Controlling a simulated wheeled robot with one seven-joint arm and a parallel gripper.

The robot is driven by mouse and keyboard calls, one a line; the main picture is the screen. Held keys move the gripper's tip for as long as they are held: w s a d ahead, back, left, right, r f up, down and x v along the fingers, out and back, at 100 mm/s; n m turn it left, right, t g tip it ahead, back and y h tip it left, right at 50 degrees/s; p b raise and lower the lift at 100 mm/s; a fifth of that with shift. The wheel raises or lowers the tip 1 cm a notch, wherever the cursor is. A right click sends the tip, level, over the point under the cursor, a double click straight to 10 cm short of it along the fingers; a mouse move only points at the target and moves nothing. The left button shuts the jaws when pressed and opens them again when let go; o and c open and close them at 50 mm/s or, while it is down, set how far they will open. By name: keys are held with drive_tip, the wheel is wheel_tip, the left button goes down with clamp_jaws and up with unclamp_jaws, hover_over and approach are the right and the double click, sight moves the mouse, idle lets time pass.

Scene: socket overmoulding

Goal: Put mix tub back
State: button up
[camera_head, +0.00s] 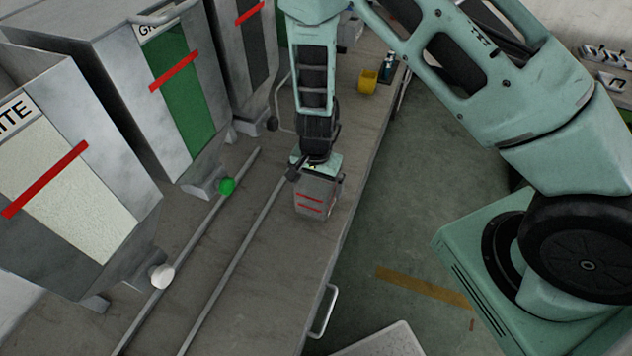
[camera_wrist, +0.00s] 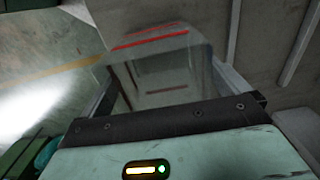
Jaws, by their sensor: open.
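The mix tub (camera_head: 318,199) is a grey, see-through box with red lines on its side. It stands upright on the bench beside the rails, close to the bench's right edge. My gripper (camera_head: 316,174) is open, pointing down right at the top of the tub. In the wrist view, the tub (camera_wrist: 150,62) shows its clear wall and red lines just beyond the dark edge of my gripper.
Hoppers with a white knob (camera_head: 162,276) and a green knob (camera_head: 227,186) line the left. Two rails (camera_head: 216,298) run along the bench (camera_head: 290,285). A yellow cup (camera_head: 368,81) and a dark bottle (camera_head: 388,67) stand farther back. The bench in front of the tub is clear.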

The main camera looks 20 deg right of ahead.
wheel_tip(320, 180, up, 12)
drive_tip(key=s+a+r+n+g+y, duration=0.1)
drive_tip(key=s+a+r+n+y, duration=0.1)
drive_tip(key=s+a+r+n, duration=0.8)
drive_tip(key=s+d+r+n, duration=0.2)
drive_tip(key=s+r+n, duration=0.1)
drive_tip(key=s, duration=0.3)
drive_tip(key=s+d+r+n+t+h, duration=0.1)
drive_tip(key=s+r+n, duration=0.2)
drive_tip(key=s, duration=0.4)
drive_tip(key=shift+d+r+n+b, duration=0.35)
drive_tip(key=shift+r+n+b, duration=0.1)
drive_tip(key=shift+r, duration=0.4)
